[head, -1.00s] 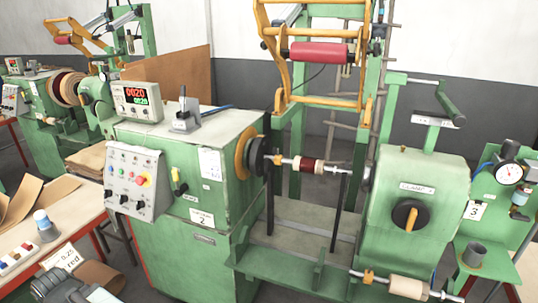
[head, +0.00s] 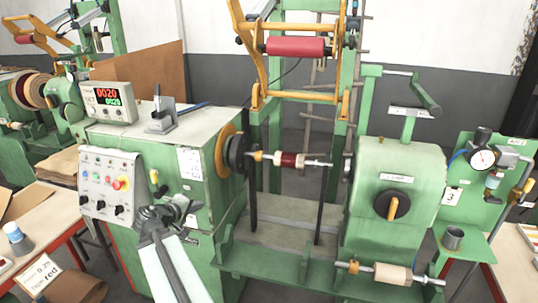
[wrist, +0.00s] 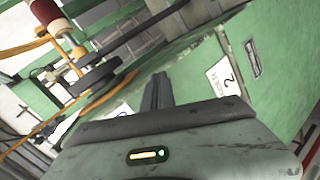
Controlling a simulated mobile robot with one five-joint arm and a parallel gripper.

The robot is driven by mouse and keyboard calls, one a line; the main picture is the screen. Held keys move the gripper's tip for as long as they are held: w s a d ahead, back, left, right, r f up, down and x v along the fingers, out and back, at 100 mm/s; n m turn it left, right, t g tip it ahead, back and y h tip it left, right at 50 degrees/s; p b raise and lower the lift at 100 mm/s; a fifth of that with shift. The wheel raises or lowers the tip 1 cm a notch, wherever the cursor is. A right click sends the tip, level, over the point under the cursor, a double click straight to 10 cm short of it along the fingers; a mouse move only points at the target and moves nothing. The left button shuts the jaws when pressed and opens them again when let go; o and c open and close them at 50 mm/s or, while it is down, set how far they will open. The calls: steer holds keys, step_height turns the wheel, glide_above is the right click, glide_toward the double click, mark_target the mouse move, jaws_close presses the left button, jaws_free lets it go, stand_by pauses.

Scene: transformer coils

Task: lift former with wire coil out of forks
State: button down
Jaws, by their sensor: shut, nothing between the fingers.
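The former with its dark red wire coil (head: 289,160) sits on a horizontal shaft (head: 320,163) with a yellow collar (head: 257,156) at its left. The shaft lies across two black upright forks, a left one (head: 253,205) and a right one (head: 322,210). The former also shows at the top left of the wrist view (wrist: 48,12). My gripper (head: 166,213) is shut and empty, in front of the green headstock cabinet, left of and lower than the former. Its dark fingers (wrist: 157,92) show together in the wrist view. Fine detail where the shaft meets the forks is too small to tell.
The black faceplate (head: 238,153) is close to the shaft's left end. The green tailstock (head: 400,190) stands at the right. A second shaft with a bare former (head: 392,273) lies low in front. A red wire spool (head: 296,47) hangs above. A worktable (head: 50,232) is at left.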

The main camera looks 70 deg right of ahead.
mark_target(287, 159)
steer(key=s+d+r+n+g+h, duration=0.1)
steer(key=s+d+r+h, duration=0.2)
steer(key=s+d+r, duration=0.4)
steer(key=s+d+r+n+g+h, duration=0.15)
steer(key=s+d+r, duration=0.25)
steer(key=s+d, duration=0.65)
steer(key=d, duration=0.7)
steer(key=shift+s+d+r+m+h, duration=0.15)
steer(key=shift+s+d+m+h, duration=0.1)
steer(key=shift+s+m+h, duration=0.15)
steer(key=shift+w, duration=0.1)
steer(key=shift+s, duration=0.85)
